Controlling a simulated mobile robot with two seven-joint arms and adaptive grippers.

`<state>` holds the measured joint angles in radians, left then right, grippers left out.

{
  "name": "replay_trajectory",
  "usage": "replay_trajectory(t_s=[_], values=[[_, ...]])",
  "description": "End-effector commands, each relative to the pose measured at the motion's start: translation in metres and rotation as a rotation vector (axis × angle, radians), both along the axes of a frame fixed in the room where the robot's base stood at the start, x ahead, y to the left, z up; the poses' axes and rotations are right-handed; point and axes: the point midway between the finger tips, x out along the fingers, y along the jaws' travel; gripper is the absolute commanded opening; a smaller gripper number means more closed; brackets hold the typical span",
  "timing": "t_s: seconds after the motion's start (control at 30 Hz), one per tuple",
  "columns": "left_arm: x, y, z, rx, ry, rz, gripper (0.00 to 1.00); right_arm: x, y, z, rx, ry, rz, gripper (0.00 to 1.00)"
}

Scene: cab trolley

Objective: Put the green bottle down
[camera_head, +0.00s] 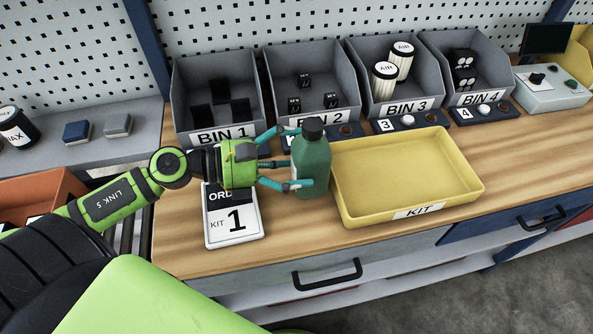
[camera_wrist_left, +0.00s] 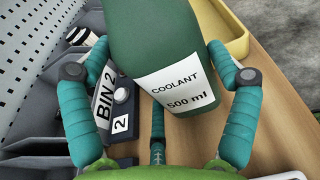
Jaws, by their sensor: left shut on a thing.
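The green bottle (camera_head: 312,162) has a black cap and is upright beside the left wall of the yellow kit tray (camera_head: 352,212). My left gripper (camera_head: 297,160) comes from the left with its teal fingers shut around the bottle. In the left wrist view the bottle (camera_wrist_left: 160,40) shows a white label reading COOLANT 500 ml, between the fingers (camera_wrist_left: 160,100) of my left gripper. Whether its base touches the wooden bench (camera_head: 300,235) is hard to tell. The kit tray is empty. My right gripper is not in view.
Bins 1 to 4, such as bin 2 (camera_head: 283,120), stand along the back with parts inside and buttons in front. An order card (camera_head: 233,222) lies under my left wrist. A control box (camera_head: 551,92) is at the right. The bench front edge has drawers.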

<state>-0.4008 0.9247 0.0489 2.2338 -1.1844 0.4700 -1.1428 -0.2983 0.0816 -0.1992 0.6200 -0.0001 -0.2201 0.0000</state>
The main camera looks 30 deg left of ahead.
Motion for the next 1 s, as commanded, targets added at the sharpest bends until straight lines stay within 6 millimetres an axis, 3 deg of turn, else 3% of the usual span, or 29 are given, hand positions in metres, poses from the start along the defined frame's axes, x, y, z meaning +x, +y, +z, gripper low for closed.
replay_trajectory(t_s=[0.2, 0.6, 0.63, 0.67, 1.0], values=[[0.000, -0.001, -0.028, -0.006, 0.001, 0.001, 0.29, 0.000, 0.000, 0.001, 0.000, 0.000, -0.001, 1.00], [-0.001, -0.001, -0.035, -0.003, 0.000, -0.001, 0.29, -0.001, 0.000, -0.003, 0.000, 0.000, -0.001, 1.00], [-0.001, -0.001, -0.037, -0.001, 0.003, -0.002, 0.92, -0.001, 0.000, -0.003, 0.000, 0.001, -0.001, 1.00], [-0.001, -0.001, -0.036, -0.001, 0.002, -0.002, 1.00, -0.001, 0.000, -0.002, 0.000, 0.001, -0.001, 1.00], [-0.001, -0.001, -0.035, 0.000, 0.004, -0.001, 1.00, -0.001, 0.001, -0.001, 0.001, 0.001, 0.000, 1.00]])
